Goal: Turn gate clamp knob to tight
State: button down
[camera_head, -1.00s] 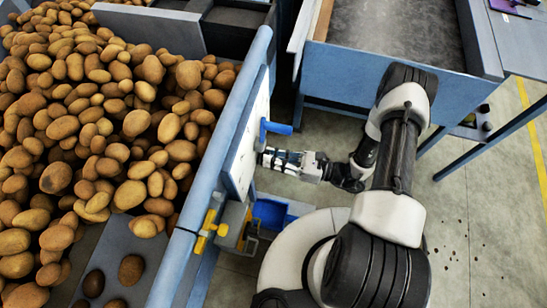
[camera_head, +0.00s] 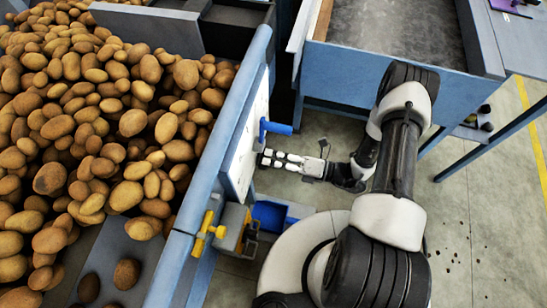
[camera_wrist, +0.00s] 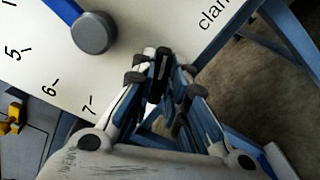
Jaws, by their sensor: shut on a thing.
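My gripper (camera_head: 266,159) reaches left to the white panel (camera_head: 243,160) on the side of the blue-railed potato machine. In the wrist view my gripper (camera_wrist: 161,70) has its fingers close together at the panel, shut on a small dark knob (camera_wrist: 158,84), taken to be the gate clamp knob. The fingers hide most of it, so its turn angle cannot be read. Part of a printed word, "clam", shows at the upper right of the panel, beyond the fingers.
A round grey dial hub (camera_wrist: 94,33) with a blue pointer sits beside numbers 5 to 7. The blue lever (camera_head: 275,127) sticks out just above my gripper. Potatoes (camera_head: 110,120) fill the left.

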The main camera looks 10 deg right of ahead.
jog(key=shift+f+m, duration=0.1)
jog(key=shift+m, duration=2)
jog(key=c, duration=1.6)
grip_release()
jog(key=shift+d, duration=0.1)
jog(key=v, duration=1.1)
jog(key=shift+s+d, duration=0.15)
jog(key=shift+d, duration=0.25)
